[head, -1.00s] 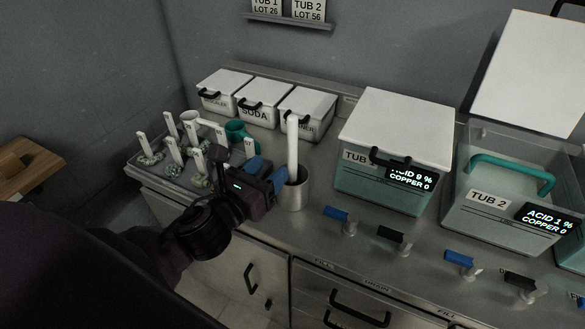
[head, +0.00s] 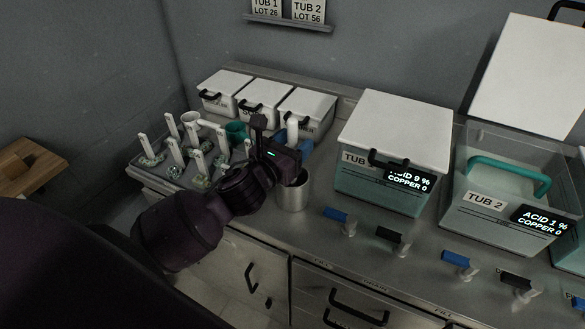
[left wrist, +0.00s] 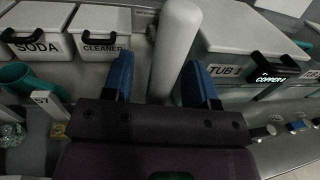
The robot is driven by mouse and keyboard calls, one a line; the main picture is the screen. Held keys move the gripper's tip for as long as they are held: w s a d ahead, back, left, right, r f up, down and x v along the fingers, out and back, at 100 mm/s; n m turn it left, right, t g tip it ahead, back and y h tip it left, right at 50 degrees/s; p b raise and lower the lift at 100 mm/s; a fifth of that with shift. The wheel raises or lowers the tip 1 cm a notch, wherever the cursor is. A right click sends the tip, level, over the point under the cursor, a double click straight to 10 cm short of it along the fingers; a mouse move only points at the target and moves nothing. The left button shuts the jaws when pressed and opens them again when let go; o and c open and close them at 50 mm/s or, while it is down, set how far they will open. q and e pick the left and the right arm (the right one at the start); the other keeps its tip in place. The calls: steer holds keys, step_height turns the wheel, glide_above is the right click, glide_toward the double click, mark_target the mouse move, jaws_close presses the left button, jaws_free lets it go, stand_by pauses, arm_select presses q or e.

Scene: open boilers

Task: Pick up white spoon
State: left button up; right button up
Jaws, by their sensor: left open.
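The white spoon (head: 292,130) stands upright in a metal cup (head: 291,196) on the steel counter; only the top of its pale handle shows in the head view, and the bowl end is hidden. My left gripper (head: 298,146) is above the cup at the handle. In the left wrist view the thick white handle of the spoon (left wrist: 177,45) rises between the two blue fingers of my left gripper (left wrist: 158,70), nearer the right finger. The jaws are open; whether the right finger touches the handle I cannot tell. My right gripper is not in view.
Tub 1 (head: 395,130) stands right of the cup, with tub 2 (head: 480,205) beyond it. Lidded white boxes (head: 305,110) line the back. A tray (head: 150,170) with several tagged pieces is at the left. Blue and black valve handles (head: 336,215) line the front.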

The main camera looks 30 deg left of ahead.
arm_select(q)
steer(key=shift+w+d, duration=0.1)
steer(key=shift+w, duration=0.5)
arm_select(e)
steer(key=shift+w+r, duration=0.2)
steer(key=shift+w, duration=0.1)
arm_select(q)
steer(key=shift+c, duration=0.3)
